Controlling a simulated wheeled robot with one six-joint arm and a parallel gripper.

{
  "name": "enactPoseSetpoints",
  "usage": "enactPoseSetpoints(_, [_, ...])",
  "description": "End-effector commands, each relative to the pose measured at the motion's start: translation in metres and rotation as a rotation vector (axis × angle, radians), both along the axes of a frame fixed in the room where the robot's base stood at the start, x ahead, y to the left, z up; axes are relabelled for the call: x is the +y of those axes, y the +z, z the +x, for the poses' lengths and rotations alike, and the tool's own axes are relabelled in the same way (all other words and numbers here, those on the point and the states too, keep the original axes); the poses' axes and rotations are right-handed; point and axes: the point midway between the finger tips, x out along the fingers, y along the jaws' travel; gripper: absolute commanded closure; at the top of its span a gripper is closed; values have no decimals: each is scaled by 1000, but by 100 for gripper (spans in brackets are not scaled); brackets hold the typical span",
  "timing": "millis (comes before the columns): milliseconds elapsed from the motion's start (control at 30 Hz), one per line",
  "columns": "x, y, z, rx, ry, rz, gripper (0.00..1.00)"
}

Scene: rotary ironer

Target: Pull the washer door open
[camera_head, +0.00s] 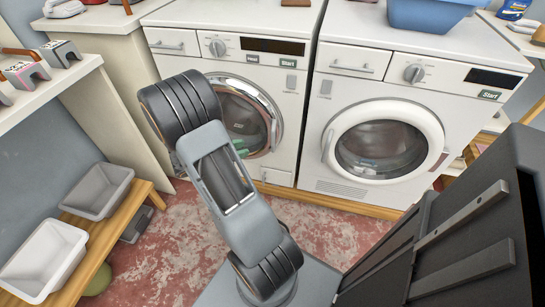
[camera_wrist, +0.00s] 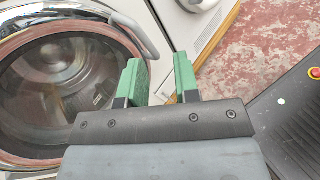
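The left washer (camera_head: 236,58) has a round glass door with a chrome ring (camera_head: 272,100); my arm covers its left part. The door looks shut. In the wrist view the chrome-ringed door (camera_wrist: 60,70) fills the left side, and a curved metal handle (camera_wrist: 136,32) runs along its upper right edge. My gripper (camera_wrist: 157,78) has two green fingers standing apart with nothing between them. The handle's lower end lies just beyond the gap between the fingertips; I cannot tell whether they touch.
A right washer (camera_head: 413,85) with a white-ringed door stands beside it, with a blue basin (camera_head: 430,14) on top. A low wooden bench (camera_head: 105,235) with grey (camera_head: 98,190) and white (camera_head: 45,258) tubs stands at the left. Red mottled floor (camera_head: 320,228) is clear in front.

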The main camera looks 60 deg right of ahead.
Motion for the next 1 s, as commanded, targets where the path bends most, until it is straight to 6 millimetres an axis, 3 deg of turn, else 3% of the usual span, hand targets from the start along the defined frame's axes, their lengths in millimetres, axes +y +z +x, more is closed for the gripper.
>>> enactPoseSetpoints(33, [-10,-37,3,75,37,-28,71])
enactPoseSetpoints(100, [-21,-59,8,155,88,-65,71])
enactPoseSetpoints(300, [-38,-97,18,285,183,-124,71])
enactPoseSetpoints(567, [-68,-104,13,314,204,-138,71])
enactPoseSetpoints(1000, [-145,-104,-10,312,203,-138,71])
